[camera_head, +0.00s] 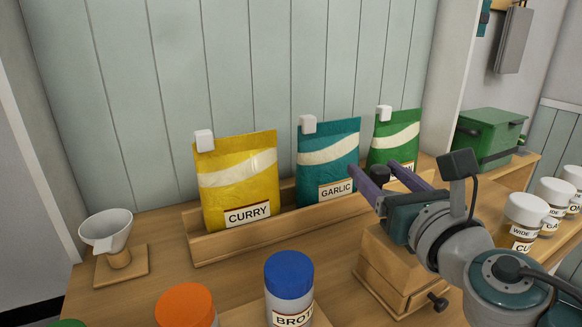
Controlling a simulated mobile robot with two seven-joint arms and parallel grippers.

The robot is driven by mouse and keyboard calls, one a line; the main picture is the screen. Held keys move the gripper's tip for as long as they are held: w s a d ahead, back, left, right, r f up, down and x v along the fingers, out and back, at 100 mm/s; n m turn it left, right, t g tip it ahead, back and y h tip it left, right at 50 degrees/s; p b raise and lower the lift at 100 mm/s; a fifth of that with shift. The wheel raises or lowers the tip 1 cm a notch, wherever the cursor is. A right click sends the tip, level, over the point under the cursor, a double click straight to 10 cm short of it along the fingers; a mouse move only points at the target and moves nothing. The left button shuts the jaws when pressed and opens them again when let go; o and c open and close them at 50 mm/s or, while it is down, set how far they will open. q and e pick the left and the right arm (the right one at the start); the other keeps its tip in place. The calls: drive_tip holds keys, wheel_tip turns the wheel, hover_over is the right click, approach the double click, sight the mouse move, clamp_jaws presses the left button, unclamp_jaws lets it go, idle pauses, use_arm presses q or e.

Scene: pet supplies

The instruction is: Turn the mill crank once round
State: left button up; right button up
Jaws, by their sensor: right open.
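The wooden mill (388,262) stands on the counter right of centre, with a dark knob low on its front right. A black knob (380,174), which looks like the crank's handle, shows between the purple fingers of my right gripper (373,166). The gripper is open, with one finger on each side of the knob; whether either finger touches it I cannot tell. My right gripper and wrist hide the mill's top and most of the crank arm. My left gripper is out of view.
A wooden rack (235,240) behind holds a yellow curry bag (240,185), a teal garlic bag (327,150) and a green bag (398,130). A white funnel (106,230) is at left. A blue-capped jar (289,280) and orange-capped jar (186,306) stand in front; white-lidded jars (524,215) at right.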

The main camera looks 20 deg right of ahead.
drive_tip(key=shift+c, duration=0.2)
clamp_jaws()
idle(0.4)
idle(0.9)
